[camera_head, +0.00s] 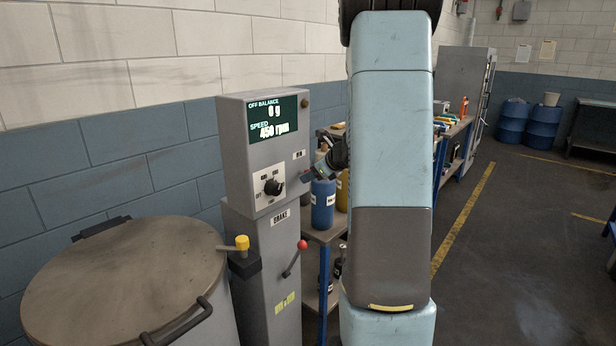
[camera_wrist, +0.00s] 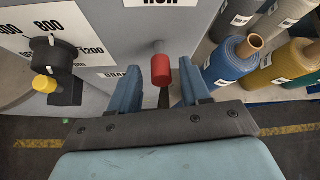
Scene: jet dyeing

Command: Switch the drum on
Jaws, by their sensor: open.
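The grey control box (camera_head: 262,150) stands beside the round lidded drum (camera_head: 130,280). Its display (camera_head: 273,117) reads off balance 0 g and speed about 450 rpm. A red-tipped switch (camera_wrist: 160,68) sticks out of the panel below the RUN label (camera_wrist: 160,3). My gripper (camera_head: 310,174) is at the box's right side; in the wrist view (camera_wrist: 165,92) its fingers are open, with the red tip slightly beyond and between them. I cannot tell whether they touch. The black speed knob (camera_wrist: 46,50) has its white mark toward 800.
Open floor lies farther right.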

